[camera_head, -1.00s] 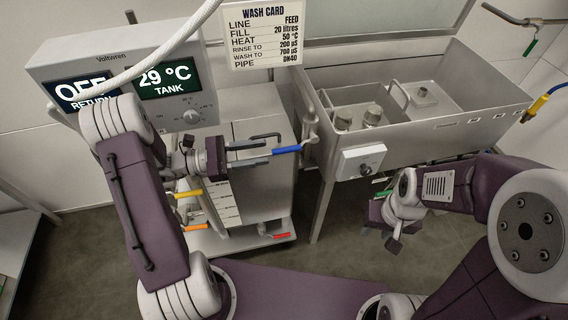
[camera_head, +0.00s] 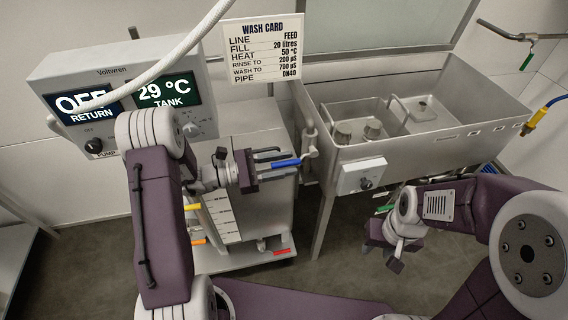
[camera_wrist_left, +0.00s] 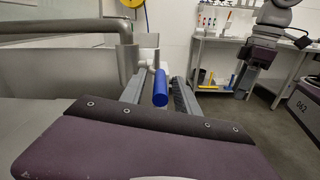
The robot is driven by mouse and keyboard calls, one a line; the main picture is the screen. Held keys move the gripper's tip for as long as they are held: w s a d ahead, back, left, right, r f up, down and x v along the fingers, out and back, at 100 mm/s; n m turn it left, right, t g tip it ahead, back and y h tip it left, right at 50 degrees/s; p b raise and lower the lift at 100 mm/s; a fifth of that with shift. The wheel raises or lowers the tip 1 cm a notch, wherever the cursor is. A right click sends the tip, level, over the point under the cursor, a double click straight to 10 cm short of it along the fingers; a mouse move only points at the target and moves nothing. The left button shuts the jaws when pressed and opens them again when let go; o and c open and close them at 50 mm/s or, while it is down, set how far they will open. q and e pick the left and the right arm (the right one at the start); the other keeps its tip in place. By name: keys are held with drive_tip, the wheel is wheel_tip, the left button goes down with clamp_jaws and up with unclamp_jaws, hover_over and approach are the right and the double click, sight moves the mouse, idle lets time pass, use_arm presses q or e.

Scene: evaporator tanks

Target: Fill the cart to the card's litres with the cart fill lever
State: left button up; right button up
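The blue lever handle (camera_head: 287,163) sits on a pipe fitting between the cart and the steel sink. My left gripper (camera_head: 272,160) is at it with fingers apart. In the left wrist view the blue handle (camera_wrist_left: 160,88) lies between the two fingers, seen nearly end-on, with small gaps beside it.
The control panel (camera_head: 125,95) shows OFF RETURN and 29 °C TANK. A white hose passes in front of it. The sink (camera_head: 420,140) carries a knob box (camera_head: 363,176). Yellow (camera_head: 192,207), orange (camera_head: 198,241) and red (camera_head: 281,252) handles sit lower on the cart, near my left arm.

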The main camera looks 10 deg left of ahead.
use_arm(q)
clamp_jaws()
idle(1.3)
